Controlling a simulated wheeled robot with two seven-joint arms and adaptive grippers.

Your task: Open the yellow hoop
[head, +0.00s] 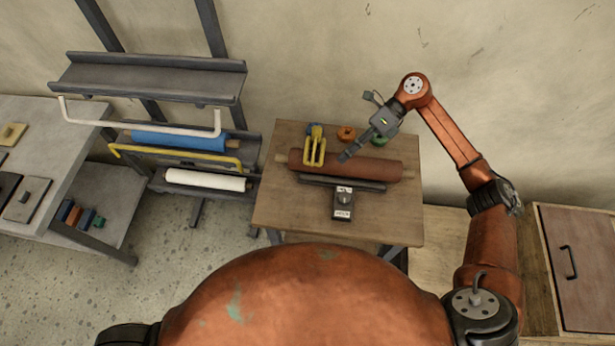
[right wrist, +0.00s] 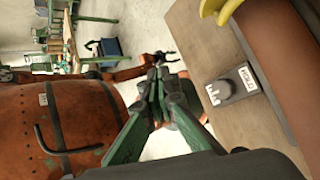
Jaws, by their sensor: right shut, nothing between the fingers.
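The yellow hoop (head: 180,153) is a long thin bar with bent ends on the wall rack at the left. In the head view it crosses between the blue roll (head: 178,140) and the white roll (head: 205,180); I cannot tell how far it is swung. My right gripper (head: 344,156) is shut and empty above the wooden table, far to the right of the hoop. It also shows in the right wrist view (right wrist: 158,80). My left gripper (right wrist: 172,57) seems to show small in the right wrist view, too small to judge; the head view does not show it.
A white hoop (head: 140,122) juts out above the yellow one, below a grey shelf (head: 150,80). The wooden table (head: 285,215) bears a brown roll (head: 370,168), a yellow forked tool (head: 315,152) and a small labelled block (head: 343,203). Speckled floor (head: 190,250) is clear before the rack.

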